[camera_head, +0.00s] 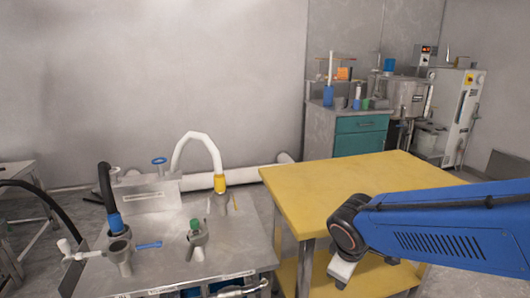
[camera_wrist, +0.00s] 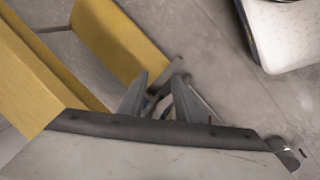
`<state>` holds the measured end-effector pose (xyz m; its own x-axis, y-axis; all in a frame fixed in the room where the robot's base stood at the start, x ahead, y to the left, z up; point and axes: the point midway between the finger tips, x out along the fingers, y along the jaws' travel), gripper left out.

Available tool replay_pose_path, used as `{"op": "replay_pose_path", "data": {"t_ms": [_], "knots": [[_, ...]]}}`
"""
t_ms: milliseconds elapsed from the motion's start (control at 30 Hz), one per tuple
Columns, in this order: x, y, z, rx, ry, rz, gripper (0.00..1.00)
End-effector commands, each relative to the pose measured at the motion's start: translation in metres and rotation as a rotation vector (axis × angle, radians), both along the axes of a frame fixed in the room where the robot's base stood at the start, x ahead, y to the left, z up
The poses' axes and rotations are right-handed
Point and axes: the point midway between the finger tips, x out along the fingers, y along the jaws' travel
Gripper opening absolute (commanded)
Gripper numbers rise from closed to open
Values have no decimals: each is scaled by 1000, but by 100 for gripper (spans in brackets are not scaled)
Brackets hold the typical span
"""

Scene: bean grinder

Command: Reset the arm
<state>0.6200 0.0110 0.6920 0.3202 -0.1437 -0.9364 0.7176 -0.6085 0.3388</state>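My blue arm (camera_head: 450,225) reaches in from the right in the head view, bent at a dark joint in front of the yellow table. The end of my arm below that joint shows only in part, as a pale block. In the wrist view my gripper (camera_wrist: 160,82) shows two grey fingers standing apart with a gap between them. I see nothing held between them. The yellow table (camera_wrist: 105,40) lies to the left of the fingers in that view.
The yellow table (camera_head: 345,185) has a bare top and a lower shelf. A grey metal bench (camera_head: 240,255) with grinder fittings and hoses stands at the left. A teal-drawer cabinet (camera_head: 360,135) and a steel vessel (camera_head: 405,95) stand at the back. Grey floor separates them.

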Motion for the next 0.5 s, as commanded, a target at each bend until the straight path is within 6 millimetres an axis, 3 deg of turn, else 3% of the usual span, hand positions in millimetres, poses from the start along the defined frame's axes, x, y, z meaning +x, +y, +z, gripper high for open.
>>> {"op": "replay_pose_path", "data": {"t_ms": [200,500], "knots": [[-37,-42,30,132,-45,-268,30],[-93,-74,58,323,-106,-600,30]]}}
